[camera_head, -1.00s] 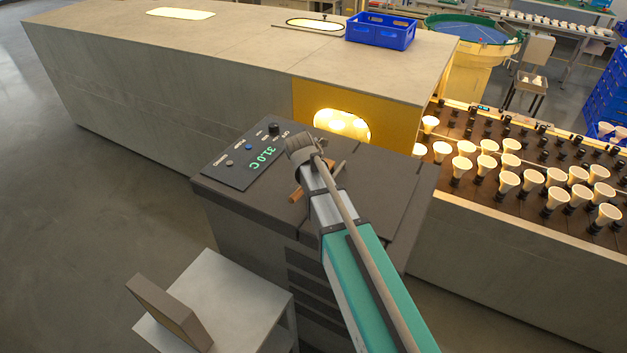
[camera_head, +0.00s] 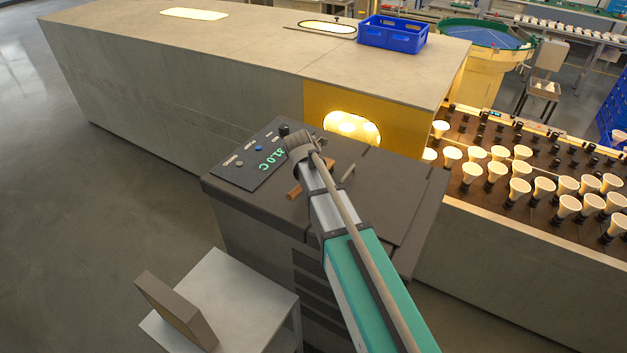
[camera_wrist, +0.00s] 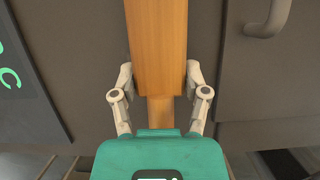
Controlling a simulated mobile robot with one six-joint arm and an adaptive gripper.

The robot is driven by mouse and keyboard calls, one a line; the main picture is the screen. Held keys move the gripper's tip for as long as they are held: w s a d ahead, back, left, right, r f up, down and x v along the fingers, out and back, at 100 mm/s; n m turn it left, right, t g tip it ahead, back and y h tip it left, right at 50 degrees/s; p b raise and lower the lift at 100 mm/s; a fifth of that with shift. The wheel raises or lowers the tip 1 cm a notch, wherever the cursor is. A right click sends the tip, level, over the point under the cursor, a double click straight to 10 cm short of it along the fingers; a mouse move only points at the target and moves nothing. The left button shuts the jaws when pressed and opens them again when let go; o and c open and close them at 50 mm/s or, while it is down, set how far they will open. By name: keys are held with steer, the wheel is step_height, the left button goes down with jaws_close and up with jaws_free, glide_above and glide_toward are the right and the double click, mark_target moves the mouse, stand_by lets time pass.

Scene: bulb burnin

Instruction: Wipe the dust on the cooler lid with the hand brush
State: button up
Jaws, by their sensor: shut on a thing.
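In the head view a bit of the brush's wood (camera_head: 294,192) shows beside my wrist, low over the dark cooler top. Its bristles are hidden. The cooler lid (camera_head: 385,205) is a dark grey panel right of my gripper, with a small bar handle (camera_head: 347,173). In the wrist view the lid (camera_wrist: 262,75) and its curved handle (camera_wrist: 270,20) lie right of the brush. I cannot make out dust or whether the brush touches the surface.
A control panel (camera_head: 255,160) reading 31.0 C lies left of my gripper. A long grey housing (camera_head: 250,60) with a yellow end stands behind, bearing a blue crate (camera_head: 393,32). Rows of bulbs (camera_head: 520,188) stand at right. A small grey table (camera_head: 235,290) is at front left.

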steer(key=shift+w+a+f, duration=0.1)
steer(key=shift+w+a, duration=0.4)
steer(key=shift+a, duration=0.25)
steer(key=shift+w+a, duration=0.45)
steer(key=shift+a, duration=0.25)
steer(key=shift+w+a, duration=1.15)
steer(key=shift+a, duration=0.3)
steer(key=shift+s+a, duration=0.5)
steer(key=shift+s, duration=0.35)
steer(key=shift+s, duration=0.1)
